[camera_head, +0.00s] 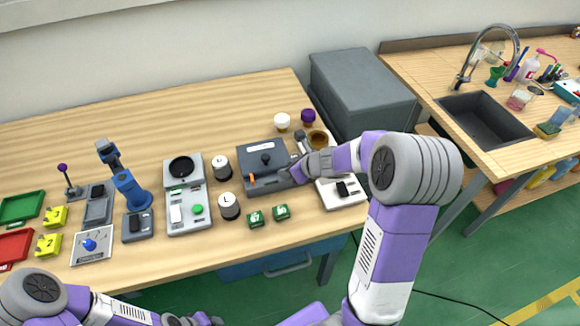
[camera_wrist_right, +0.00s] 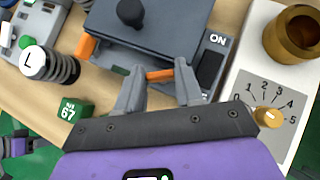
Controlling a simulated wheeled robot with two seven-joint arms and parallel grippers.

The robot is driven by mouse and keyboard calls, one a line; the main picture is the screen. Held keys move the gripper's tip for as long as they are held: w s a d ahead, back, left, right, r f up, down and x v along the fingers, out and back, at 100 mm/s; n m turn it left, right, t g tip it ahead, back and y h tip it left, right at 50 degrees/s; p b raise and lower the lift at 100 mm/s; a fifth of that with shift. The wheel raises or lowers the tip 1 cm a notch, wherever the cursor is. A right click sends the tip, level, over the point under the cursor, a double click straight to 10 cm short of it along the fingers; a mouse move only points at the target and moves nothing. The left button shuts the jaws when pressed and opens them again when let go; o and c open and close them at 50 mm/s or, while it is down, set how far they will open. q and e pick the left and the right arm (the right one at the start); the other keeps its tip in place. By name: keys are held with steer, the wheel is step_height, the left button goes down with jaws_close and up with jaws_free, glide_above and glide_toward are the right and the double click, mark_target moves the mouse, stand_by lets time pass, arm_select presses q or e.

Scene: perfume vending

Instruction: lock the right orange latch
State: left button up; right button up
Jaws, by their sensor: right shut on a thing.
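The right orange latch (camera_wrist_right: 160,74) is on the front edge of a dark grey box (camera_wrist_right: 160,22) with a black knob on its lid. In the wrist view my right gripper (camera_wrist_right: 158,80) has its grey fingers on both sides of this latch and is shut on it. In the head view the right gripper (camera_head: 292,173) is at the box's (camera_head: 250,153) right front corner and hides the latch. The left orange latch (camera_head: 252,178) also shows in the wrist view (camera_wrist_right: 87,45). My left gripper (camera_head: 190,320) is at the bottom edge, mostly cut off.
Right of the box is a white unit with a dial (camera_wrist_right: 267,117) and a brass cup (camera_wrist_right: 295,35). A black switch (camera_wrist_right: 211,68) is close to the right finger. Green blocks (camera_head: 281,212) and a white-topped cylinder marked L (camera_head: 229,205) stand in front and left. A sink (camera_head: 484,120) is far right.

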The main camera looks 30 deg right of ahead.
stand_by(0.3)
steer(key=o, duration=1)
steer(key=shift+o, duration=0.2)
steer(key=p+v, duration=0.3)
steer(key=v, duration=0.4)
steer(key=shift+s+r+p, duration=0.2)
steer(key=shift+s+p, duration=0.05)
steer(key=shift+p, duration=0.1)
steer(key=shift+d, duration=0.1)
steer(key=shift+c, duration=0.2)
